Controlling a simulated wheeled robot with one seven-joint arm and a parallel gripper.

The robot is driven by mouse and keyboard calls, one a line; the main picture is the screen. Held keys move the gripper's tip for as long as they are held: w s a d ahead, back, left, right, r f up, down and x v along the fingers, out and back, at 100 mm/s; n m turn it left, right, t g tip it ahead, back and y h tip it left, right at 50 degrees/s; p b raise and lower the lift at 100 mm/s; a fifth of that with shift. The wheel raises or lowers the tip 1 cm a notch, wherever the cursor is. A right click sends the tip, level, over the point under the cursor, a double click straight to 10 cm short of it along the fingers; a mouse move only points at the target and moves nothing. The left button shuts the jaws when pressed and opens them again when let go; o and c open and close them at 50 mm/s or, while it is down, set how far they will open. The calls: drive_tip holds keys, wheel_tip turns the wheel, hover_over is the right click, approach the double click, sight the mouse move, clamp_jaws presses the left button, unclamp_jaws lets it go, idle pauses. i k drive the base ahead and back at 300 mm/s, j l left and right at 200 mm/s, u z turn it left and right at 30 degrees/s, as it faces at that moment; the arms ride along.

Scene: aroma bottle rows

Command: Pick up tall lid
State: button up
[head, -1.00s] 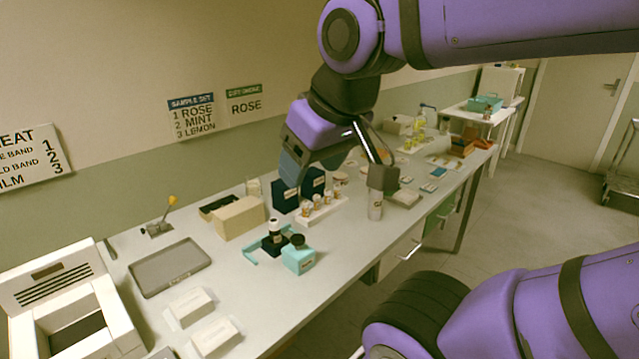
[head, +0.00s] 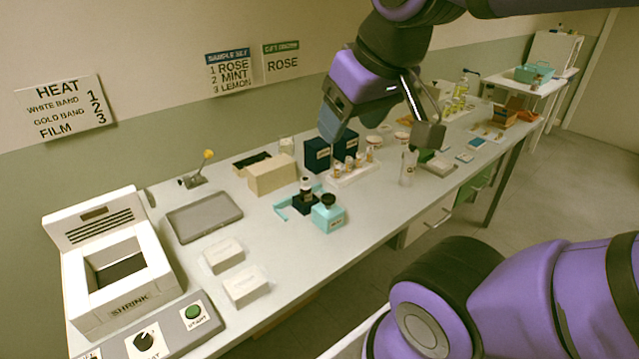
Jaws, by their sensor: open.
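I cannot tell for sure which thing is the tall lid. Two dark blue upright boxes (head: 318,154) stand close together behind a white rack (head: 352,178) of small bottles; they are tall and lid-like. My gripper (head: 382,140) is open above the table, its fingers wide apart. Its left finger hangs in front of or above the dark boxes. Its right finger is above and right of a clear cylinder (head: 407,170). Nothing shows between the fingers.
A cream box (head: 271,177) and a grey tray (head: 204,216) lie to the left, with two white packs (head: 246,286) in front. A white shrink machine (head: 110,260) fills the near left end. The table front between packs and teal jar is clear.

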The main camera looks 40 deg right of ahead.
sight(347, 145)
drive_tip(key=i+l, duration=0.1)
drive_tip(key=l, duration=0.45)
drive_tip(key=i+l, duration=0.1)
drive_tip(key=l, duration=0.45)
drive_tip(key=i+l, duration=0.15)
drive_tip(key=l, duration=0.4)
drive_tip(key=i+l, duration=0.1)
drive_tip(key=l, duration=0.45)
drive_tip(key=i+l, duration=0.1)
drive_tip(key=l, duration=0.45)
drive_tip(key=u, duration=0.05)
